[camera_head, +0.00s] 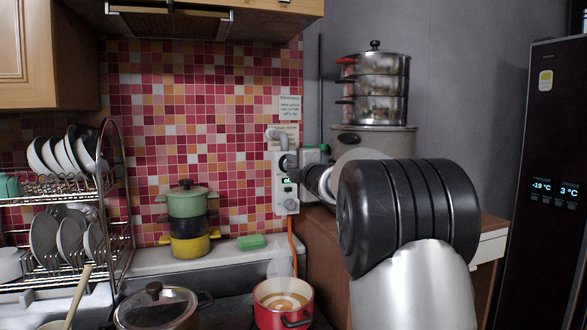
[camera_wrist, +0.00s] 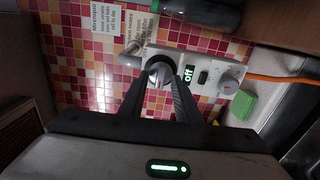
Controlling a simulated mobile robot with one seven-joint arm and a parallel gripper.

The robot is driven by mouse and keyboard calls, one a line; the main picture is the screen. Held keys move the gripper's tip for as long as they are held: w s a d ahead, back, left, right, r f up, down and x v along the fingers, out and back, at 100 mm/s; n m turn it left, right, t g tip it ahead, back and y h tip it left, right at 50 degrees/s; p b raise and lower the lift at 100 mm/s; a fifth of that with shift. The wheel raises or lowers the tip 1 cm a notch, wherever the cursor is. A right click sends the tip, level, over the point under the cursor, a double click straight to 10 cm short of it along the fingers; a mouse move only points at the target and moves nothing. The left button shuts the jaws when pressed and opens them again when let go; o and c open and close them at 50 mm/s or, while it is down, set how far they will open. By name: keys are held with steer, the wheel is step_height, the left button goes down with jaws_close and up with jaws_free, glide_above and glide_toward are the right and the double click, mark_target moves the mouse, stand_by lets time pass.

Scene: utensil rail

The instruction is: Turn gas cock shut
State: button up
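A white gas cock panel (camera_head: 281,172) is on the tiled wall, with a grey pipe above and an orange hose below. In the wrist view the panel (camera_wrist: 207,72) carries a round dark-and-silver knob (camera_wrist: 159,71), a green display reading "off" (camera_wrist: 189,74), a small dark button and a second round dial (camera_wrist: 228,83). My gripper (camera_wrist: 160,84) reaches the knob, with its two fingers apart and the knob between their tips. I cannot tell whether they press on it. In the head view my wrist hides most of the gripper.
A red pot (camera_head: 283,303) and a lidded pan (camera_head: 157,307) stand on the hob below. Stacked coloured pots (camera_head: 188,208) and a green sponge (camera_head: 251,242) are on the ledge. A steel steamer (camera_head: 374,88) stands behind my arm, and a dish rack (camera_head: 70,215) is at left.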

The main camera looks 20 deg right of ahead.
steer(key=shift+s, duration=0.1)
steer(key=s, duration=1.7)
steer(key=shift+s, duration=0.15)
